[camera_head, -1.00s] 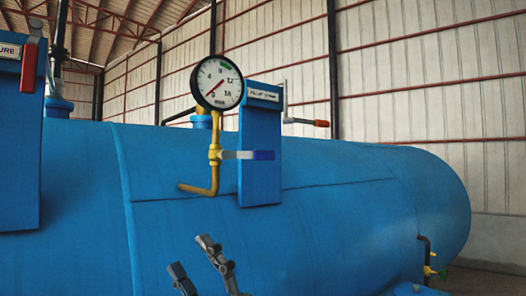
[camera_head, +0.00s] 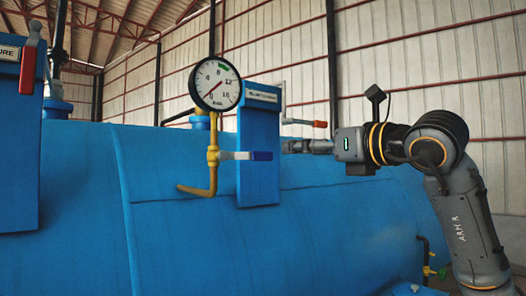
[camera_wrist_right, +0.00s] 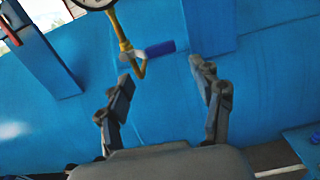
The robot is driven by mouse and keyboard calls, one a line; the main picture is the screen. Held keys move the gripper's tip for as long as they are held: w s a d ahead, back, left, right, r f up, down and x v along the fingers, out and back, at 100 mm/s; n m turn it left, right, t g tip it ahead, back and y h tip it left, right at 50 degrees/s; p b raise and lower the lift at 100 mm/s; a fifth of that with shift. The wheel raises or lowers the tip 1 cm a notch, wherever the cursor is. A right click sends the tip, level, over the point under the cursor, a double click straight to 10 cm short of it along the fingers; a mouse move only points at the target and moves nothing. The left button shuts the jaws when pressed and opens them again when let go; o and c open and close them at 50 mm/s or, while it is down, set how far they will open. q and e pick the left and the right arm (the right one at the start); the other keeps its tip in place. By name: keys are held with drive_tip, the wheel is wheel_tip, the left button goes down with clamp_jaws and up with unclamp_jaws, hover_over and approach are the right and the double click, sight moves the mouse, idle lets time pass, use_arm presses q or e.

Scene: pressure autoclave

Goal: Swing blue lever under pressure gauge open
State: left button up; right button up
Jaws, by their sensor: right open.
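The pressure gauge (camera_head: 215,84) has a white dial and stands on a yellow pipe (camera_head: 213,160). The lever below it has a grey arm and a blue handle (camera_head: 262,156), and lies level, pointing right. In the right wrist view, the blue handle (camera_wrist_right: 161,48) lies ahead of the fingertips, nearly between them. My right gripper (camera_head: 290,147) comes in from the right, just right of the handle, with a small gap in the picture. Its fingers are apart and empty in the right wrist view (camera_wrist_right: 161,75). My left gripper is not in view.
A blue upright plate (camera_head: 259,185) with a label stands behind the handle. A red-handled lever (camera_head: 318,124) sits just above my right gripper in the picture. The large blue tank (camera_head: 330,230) fills the lower view. Another red lever (camera_head: 28,68) is at far left.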

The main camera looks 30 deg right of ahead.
drive_tip(key=w+p, duration=0.1)
drive_tip(key=w, duration=0.3)
drive_tip(key=w+p, duration=0.2)
drive_tip(key=w, duration=0.2)
drive_tip(key=w+a+p, duration=0.1)
drive_tip(key=w+p, duration=0.1)
drive_tip(key=w, duration=0.3)
drive_tip(key=shift+w+a, duration=0.1)
drive_tip(key=shift+w+f, duration=0.1)
drive_tip(key=shift+w, duration=0.25)
drive_tip(key=shift+c, duration=0.2)
clamp_jaws()
drive_tip(key=shift+s, duration=0.1)
